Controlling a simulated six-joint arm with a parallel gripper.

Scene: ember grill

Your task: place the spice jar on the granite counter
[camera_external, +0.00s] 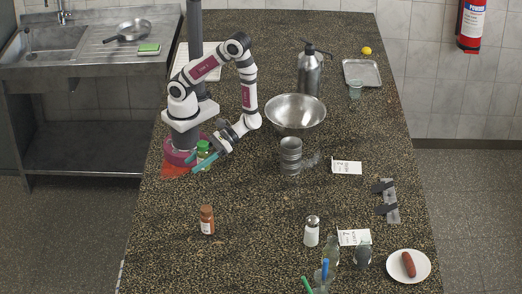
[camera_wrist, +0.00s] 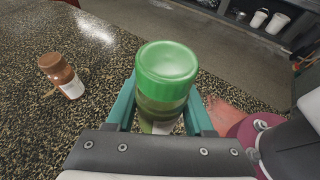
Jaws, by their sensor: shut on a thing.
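A spice jar with a green lid and green contents (camera_wrist: 166,80) stands upright between the two teal fingers of my gripper (camera_wrist: 160,112) in the wrist view. In the external view the same green-lidded jar (camera_external: 203,147) is beside my arm's base, with my gripper (camera_external: 206,160) shut on it, low over the dark speckled granite counter (camera_external: 255,215). The jar's lower part is hidden by my gripper. I cannot tell whether its bottom touches the counter.
A brown spice jar (camera_external: 207,220) stands in front. A steel bowl (camera_external: 295,112), stacked cups (camera_external: 290,155) and a metal flask (camera_external: 310,72) stand to the right. A salt shaker (camera_external: 312,231) and a plate with a sausage (camera_external: 421,273) are front right. The counter's middle is clear.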

